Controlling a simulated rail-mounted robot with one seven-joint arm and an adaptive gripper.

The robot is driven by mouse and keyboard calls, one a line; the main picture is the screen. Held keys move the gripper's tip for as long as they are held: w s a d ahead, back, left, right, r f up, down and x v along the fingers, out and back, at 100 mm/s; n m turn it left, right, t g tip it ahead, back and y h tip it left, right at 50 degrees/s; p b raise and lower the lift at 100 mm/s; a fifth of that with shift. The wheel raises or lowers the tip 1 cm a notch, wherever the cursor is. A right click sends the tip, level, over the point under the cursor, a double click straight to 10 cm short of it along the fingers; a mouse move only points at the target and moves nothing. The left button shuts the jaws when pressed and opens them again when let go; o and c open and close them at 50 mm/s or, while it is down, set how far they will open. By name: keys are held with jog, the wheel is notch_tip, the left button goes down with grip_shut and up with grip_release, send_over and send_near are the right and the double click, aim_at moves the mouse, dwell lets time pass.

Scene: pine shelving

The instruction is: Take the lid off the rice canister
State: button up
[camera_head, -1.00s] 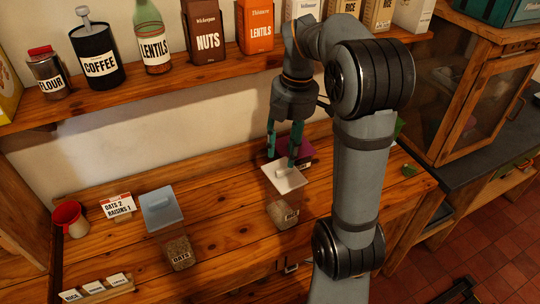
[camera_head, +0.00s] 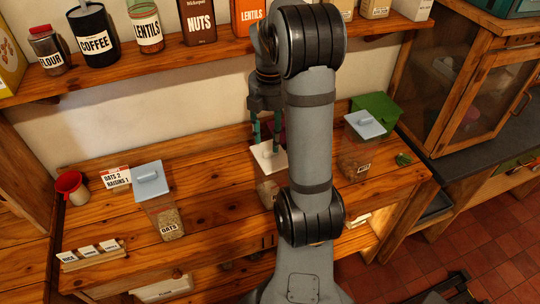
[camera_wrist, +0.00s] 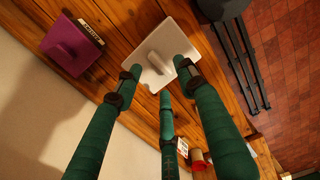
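A clear canister with a square white lid (camera_head: 267,157) stands at the middle of the pine counter; its label is mostly hidden by my arm, so I cannot read it. The white lid and its raised handle show in the wrist view (camera_wrist: 156,58). My gripper (camera_head: 267,141) points down over this lid. In the wrist view my gripper's green fingers (camera_wrist: 157,76) are spread apart around the handle, with nothing clearly held. I cannot tell whether the fingers touch the lid.
A blue-lidded oats canister (camera_head: 150,182) stands left; another blue-lidded canister (camera_head: 365,125) stands right, near a green box (camera_head: 376,107). A purple-lidded container (camera_wrist: 70,48) is close behind the white lid. A shelf overhangs the back.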

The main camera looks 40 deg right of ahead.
aim_at(270, 149)
notch_tip(270, 149, down, 4)
jog(key=shift+w+d+f, duration=0.1)
jog(key=shift+w+f, duration=0.05)
jog(key=shift+f, duration=0.05)
jog(key=shift+c, duration=0.7)
jog(key=c, duration=0.8)
grip_shut()
